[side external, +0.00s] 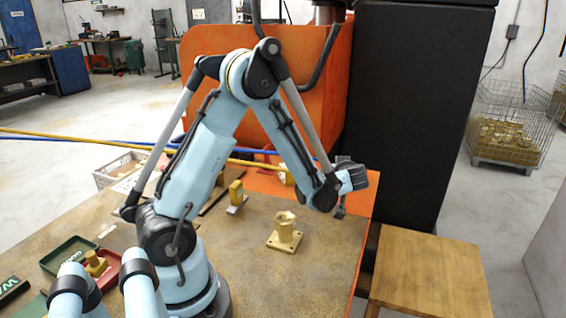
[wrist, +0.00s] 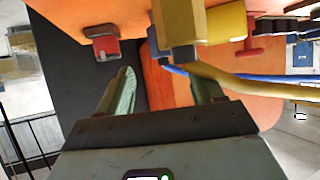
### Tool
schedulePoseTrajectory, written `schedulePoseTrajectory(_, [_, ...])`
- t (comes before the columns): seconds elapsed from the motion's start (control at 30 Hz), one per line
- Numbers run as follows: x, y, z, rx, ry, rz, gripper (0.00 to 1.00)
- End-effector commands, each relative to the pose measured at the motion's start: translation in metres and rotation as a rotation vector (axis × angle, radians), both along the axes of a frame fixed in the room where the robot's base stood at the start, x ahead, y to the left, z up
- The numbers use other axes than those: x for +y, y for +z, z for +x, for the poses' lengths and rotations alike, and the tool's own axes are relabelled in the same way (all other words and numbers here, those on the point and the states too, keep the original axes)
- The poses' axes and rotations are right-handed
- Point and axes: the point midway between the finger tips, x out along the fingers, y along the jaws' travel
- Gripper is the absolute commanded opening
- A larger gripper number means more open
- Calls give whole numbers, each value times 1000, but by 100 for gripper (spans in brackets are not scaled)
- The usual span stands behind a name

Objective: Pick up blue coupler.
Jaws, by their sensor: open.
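I cannot make out a separate blue coupler with certainty. A blue hose (side external: 90,142) runs in from the left in the side view, towards the orange machine behind my arm. In the wrist view a short blue piece (wrist: 162,57) shows beside a large brass block, and a blue line leads right from it; the block hides part of it. My gripper (side external: 341,206) hangs at the end of my arm over the right side of the bench. In the wrist view my gripper (wrist: 164,86) has its fingers apart, with nothing between them.
A yellow hose (side external: 60,133) runs alongside the blue one. A brass hex part (side external: 285,228) stands on the bench left of my gripper. A yellow-topped fitting (side external: 236,192) stands farther back. A wooden table (side external: 430,275) is at right. Bare bench lies in front.

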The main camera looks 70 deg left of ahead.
Motion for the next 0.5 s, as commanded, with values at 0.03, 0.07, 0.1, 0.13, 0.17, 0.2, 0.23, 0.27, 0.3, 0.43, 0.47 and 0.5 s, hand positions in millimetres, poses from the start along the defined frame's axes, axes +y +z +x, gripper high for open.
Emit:
schedulePoseTrajectory(0.03, [8, -4, 3, -1, 3, 0, 67])
schedulePoseTrajectory(0.07, [12, -7, 4, 0, 3, -1, 67])
schedulePoseTrajectory(0.1, [16, -9, 6, 0, 3, -1, 67])
schedulePoseTrajectory(0.13, [18, -11, 7, 0, 1, -1, 67])
schedulePoseTrajectory(0.17, [21, -12, 9, 0, 0, -1, 67])
schedulePoseTrajectory(0.2, [23, -13, 9, 0, 0, -1, 67])
schedulePoseTrajectory(0.23, [24, -14, 10, 0, 0, -1, 67])
schedulePoseTrajectory(0.27, [26, -15, 10, 1, 0, -1, 67])
schedulePoseTrajectory(0.3, [27, -16, 11, 1, 0, -1, 67])
schedulePoseTrajectory(0.43, [38, -20, 14, 0, 1, -1, 67])
schedulePoseTrajectory(0.47, [43, -22, 15, 1, 2, -1, 67])
schedulePoseTrajectory(0.5, [48, -24, 17, 1, 2, -1, 67])
